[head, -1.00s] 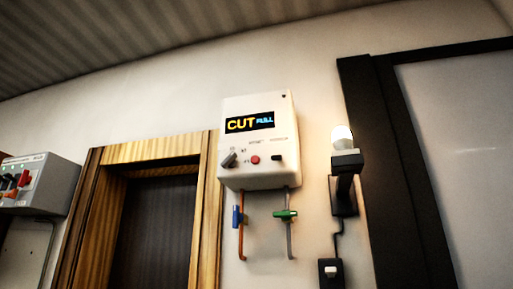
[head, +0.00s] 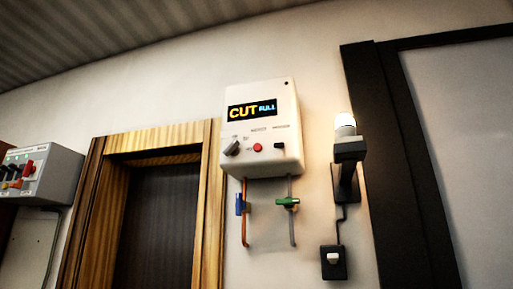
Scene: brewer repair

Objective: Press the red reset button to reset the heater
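The white heater box (head: 289,158) hangs on the wall near the middle of the head view. Neither of my grippers is in view, and nothing touches the button.
Below the heater are two pipes with a blue valve handle (head: 240,204) and a green one (head: 288,202). A lit wall lamp (head: 345,122) with a switch (head: 333,260) is to the right. A grey breaker box (head: 52,175) is far left, beside a wooden door frame (head: 213,220).

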